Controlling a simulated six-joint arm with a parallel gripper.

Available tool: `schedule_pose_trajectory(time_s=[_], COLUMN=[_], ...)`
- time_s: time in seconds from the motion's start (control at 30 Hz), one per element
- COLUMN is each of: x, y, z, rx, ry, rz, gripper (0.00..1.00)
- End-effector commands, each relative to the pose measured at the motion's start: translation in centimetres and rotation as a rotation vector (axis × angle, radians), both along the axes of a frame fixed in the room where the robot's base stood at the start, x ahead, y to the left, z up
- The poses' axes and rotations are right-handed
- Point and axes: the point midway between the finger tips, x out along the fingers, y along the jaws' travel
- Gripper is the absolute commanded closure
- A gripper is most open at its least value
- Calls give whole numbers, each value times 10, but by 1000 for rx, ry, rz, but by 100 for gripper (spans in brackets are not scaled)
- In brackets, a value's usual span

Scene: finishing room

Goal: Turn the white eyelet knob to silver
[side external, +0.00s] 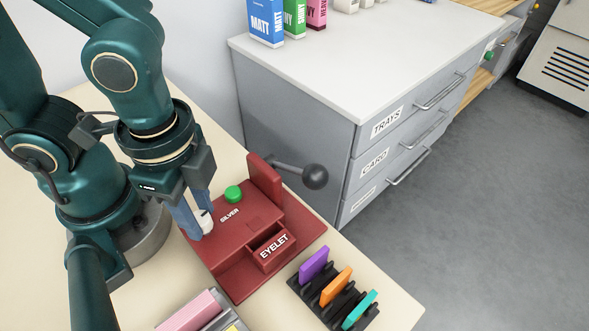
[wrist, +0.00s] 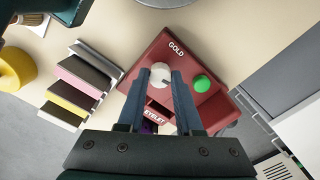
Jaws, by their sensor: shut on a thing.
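The red eyelet machine (side external: 233,283) stands on the cream table, with an EYELET label on its front. Its white knob (side external: 207,222) sits on the top near the SILVER label (side external: 230,214). In the wrist view the knob (wrist: 160,75) is between the blue fingers of my gripper (wrist: 160,80), with a small dark mark on its face. The GOLD label (wrist: 176,48) shows beyond it there; the SILVER label is not visible in that view. In the side view my gripper (side external: 198,220) reaches down onto the knob and is shut on it, partly covering it.
A green button (side external: 234,193) is beside the knob, and a lever with a dark ball (side external: 315,177) sticks out at the back. A black rack (side external: 310,294) with purple, orange and teal tags stands in front. A grey drawer cabinet (side external: 300,141) stands close behind.

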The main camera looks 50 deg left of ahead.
Motion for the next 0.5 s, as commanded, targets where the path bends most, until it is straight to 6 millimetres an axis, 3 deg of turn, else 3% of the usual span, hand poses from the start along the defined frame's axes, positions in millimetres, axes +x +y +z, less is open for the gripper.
schedule_pose_trajectory(time_s=[0.5], x=[-1], y=[0], z=[0], rx=[1], ry=[2], rz=[-167], gripper=[100])
